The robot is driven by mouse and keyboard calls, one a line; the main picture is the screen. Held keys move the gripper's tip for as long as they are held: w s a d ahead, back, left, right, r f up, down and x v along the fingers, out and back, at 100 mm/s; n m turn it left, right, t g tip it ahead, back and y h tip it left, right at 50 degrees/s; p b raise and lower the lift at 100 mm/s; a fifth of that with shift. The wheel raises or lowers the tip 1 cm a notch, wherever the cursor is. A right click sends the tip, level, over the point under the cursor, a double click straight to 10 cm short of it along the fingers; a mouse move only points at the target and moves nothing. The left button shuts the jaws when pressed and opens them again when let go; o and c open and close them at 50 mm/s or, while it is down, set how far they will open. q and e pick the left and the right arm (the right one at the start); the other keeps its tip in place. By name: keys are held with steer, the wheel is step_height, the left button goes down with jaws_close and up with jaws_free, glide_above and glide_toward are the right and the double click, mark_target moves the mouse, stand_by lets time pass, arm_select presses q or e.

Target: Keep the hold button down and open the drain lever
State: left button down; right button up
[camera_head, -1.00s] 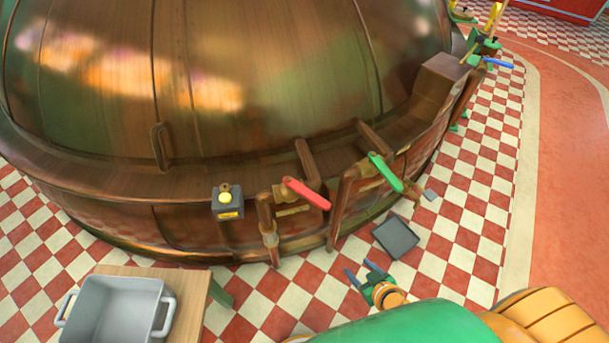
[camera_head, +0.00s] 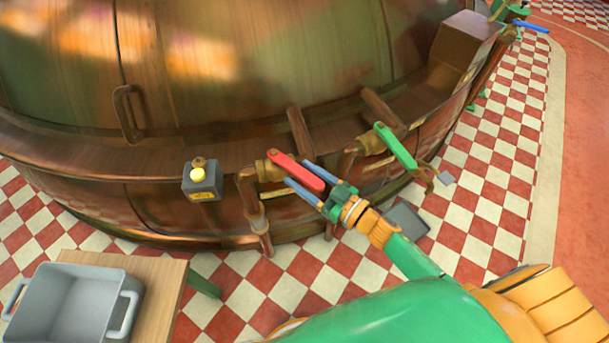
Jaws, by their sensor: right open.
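A yellow push button (camera_head: 198,175) sits on a small dark grey box (camera_head: 203,190) with a yellow label, on the kettle's side; nothing touches it. A red lever (camera_head: 290,167) and a green lever (camera_head: 397,147) are on copper pipes to the right of it. The frames do not tell which is the drain lever. My right gripper (camera_head: 299,173) is open, its blue fingers on either side of the red lever as seen from here. I cannot tell whether they touch it. My left gripper is not in view.
The big copper kettle (camera_head: 60,90) fills the upper part, with a handle (camera_head: 127,114) on its wall. A grey tub (camera_head: 65,305) stands on a wooden table (camera_head: 160,290) at lower left. A dark grey plate (camera_head: 408,221) lies on the checkered floor. A blue lever (camera_head: 531,26) is far right.

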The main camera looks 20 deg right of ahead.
jaws_close()
steer(key=shift+f, duration=0.1)
stand_by(1.2)
